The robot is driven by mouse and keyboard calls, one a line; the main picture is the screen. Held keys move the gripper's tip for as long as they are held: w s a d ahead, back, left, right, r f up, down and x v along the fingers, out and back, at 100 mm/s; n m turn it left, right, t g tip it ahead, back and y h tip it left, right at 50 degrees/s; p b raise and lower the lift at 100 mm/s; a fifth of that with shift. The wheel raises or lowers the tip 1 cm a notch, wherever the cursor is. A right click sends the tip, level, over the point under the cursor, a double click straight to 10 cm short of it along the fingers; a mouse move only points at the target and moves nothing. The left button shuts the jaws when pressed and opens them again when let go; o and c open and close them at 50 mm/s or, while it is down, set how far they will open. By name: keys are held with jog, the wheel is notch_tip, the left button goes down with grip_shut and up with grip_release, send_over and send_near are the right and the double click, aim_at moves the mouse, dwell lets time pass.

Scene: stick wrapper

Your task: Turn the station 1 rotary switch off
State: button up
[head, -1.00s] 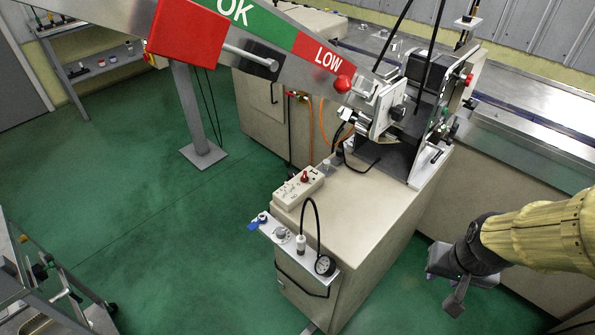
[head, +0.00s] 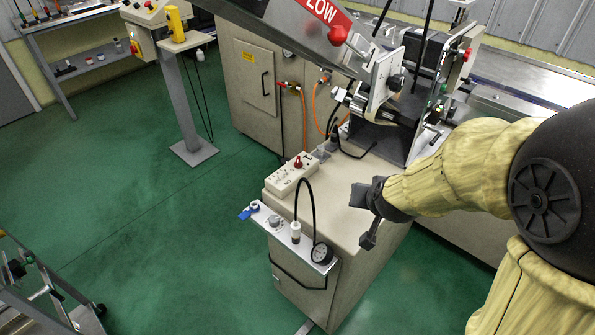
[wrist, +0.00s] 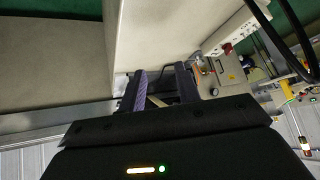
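A small cream control box (head: 291,174) sits on top of the beige cabinet, with a red knob (head: 298,162) standing up at its far end. A metal bracket panel (head: 289,232) at the cabinet's front end carries a blue-handled part (head: 249,210), a round grey knob (head: 275,222) and a black gauge (head: 321,254). No label shows which is the station 1 rotary switch. My gripper (head: 359,196) is right of the control box, apart from it, by the cabinet's right side. In the wrist view its two fingers (wrist: 160,90) are apart with nothing seen gripped between them.
The beige cabinet top (head: 345,190) is bare between the control box and my gripper. A black hose (head: 309,182) arches above the bracket panel. The wrapper mechanism (head: 395,95) stands behind. A pedestal with a yellow device (head: 175,24) is at the back left.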

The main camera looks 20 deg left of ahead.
aim_at(298, 160)
jog(key=a+f+t+b, duration=0.1)
jog(key=a+t+b, duration=0.1)
jog(key=a, duration=0.7)
jog(key=a+f+n+t+y+b, duration=0.1)
jog(key=a+t+b, duration=0.2)
jog(key=a, duration=0.6)
jog(key=shift+w+a+f+t+b, duration=0.3)
jog(key=shift+w+a+b, duration=0.1)
jog(key=shift+b, duration=0.5)
jog(key=b+x, duration=0.3)
jog(key=x, duration=1.4)
jog(key=shift+f, duration=0.2)
jog(key=shift+a, duration=0.1)
grip_shut()
